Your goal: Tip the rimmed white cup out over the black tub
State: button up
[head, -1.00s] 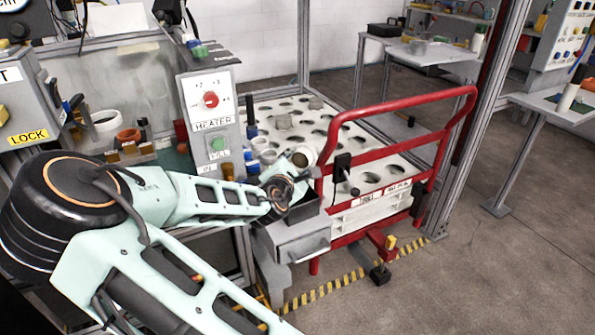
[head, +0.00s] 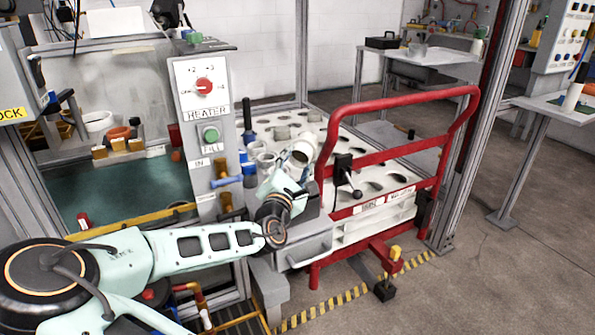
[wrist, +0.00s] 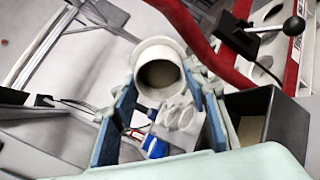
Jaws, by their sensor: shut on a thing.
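The rimmed white cup (head: 304,148) is held in my gripper (head: 284,182) and is tilted. In the wrist view, the cup (wrist: 158,52) sits between the two blue fingers of my gripper (wrist: 160,92), with its dark round opening facing the camera. I cannot see whether anything is inside it. The black tub (wrist: 278,125) is at the right in the wrist view, beside and apart from the cup. In the head view, the tub (head: 314,207) is mostly hidden behind my gripper, at the near end of the cart.
A black-knobbed lever (head: 352,190) is close by. The heater panel (head: 205,100) stands to the left. Open floor lies at the right.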

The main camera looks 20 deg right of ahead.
jog(key=shift+f+t+h+b, duration=0.25)
jog(key=shift+t+h+b, duration=0.25)
jog(key=shift+t+b, duration=0.15)
jog(key=shift+r, duration=0.2)
jog(key=shift+t+h, duration=0.3)
jog(key=shift+t, duration=0.05)
jog(key=shift+p, duration=0.3)
dwell(1.4)
